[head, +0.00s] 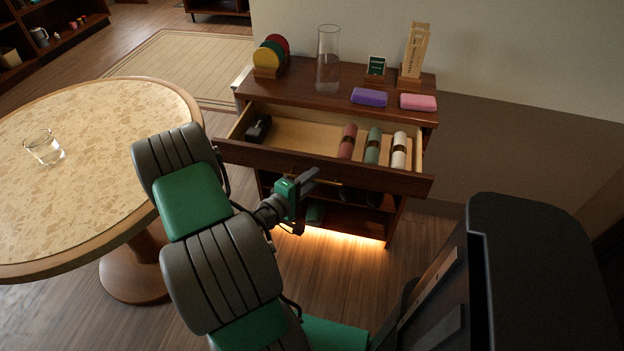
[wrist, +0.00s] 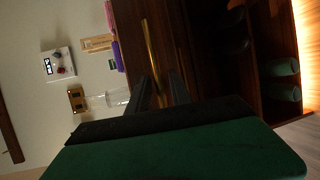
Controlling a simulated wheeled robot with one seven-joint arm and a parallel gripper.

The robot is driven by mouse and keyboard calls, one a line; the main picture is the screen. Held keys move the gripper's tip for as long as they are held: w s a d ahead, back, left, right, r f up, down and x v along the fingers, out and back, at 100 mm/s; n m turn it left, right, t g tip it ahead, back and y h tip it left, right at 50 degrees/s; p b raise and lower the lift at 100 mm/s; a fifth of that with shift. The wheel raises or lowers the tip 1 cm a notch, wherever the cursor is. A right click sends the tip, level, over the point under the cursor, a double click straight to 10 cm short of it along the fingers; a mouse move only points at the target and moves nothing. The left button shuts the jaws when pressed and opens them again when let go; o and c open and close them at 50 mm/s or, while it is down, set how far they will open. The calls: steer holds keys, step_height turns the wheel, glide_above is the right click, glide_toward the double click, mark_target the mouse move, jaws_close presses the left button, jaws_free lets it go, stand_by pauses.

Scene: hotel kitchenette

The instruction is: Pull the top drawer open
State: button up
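The top drawer (head: 300,168) of the dark wooden cabinet is pulled well out, and its light inside shows in the head view. A slim brass handle (head: 318,181) runs along its front; it also shows in the wrist view (wrist: 151,45). My gripper (head: 318,178) is at the drawer front by the handle. In the wrist view, my gripper's fingers (wrist: 162,85) stand apart, with the bar seeming to pass between them and space beside it. Whether a finger touches the bar I cannot tell.
The drawer holds rolled napkins (head: 372,146) and a dark object (head: 259,129). On the cabinet top (head: 300,89) stand a glass vase (head: 328,60), coloured discs (head: 268,56), purple (head: 369,97) and pink (head: 418,102) packets and small signs. A round table (head: 90,220) with a glass (head: 44,148) is at left.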

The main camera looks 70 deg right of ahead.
steer(key=shift+o, duration=0.5)
steer(key=shift+s, duration=0.1)
steer(key=shift+a, duration=0.1)
steer(key=v, duration=0.7)
steer(key=shift+a, duration=0.3)
steer(key=shift+r, duration=0.1)
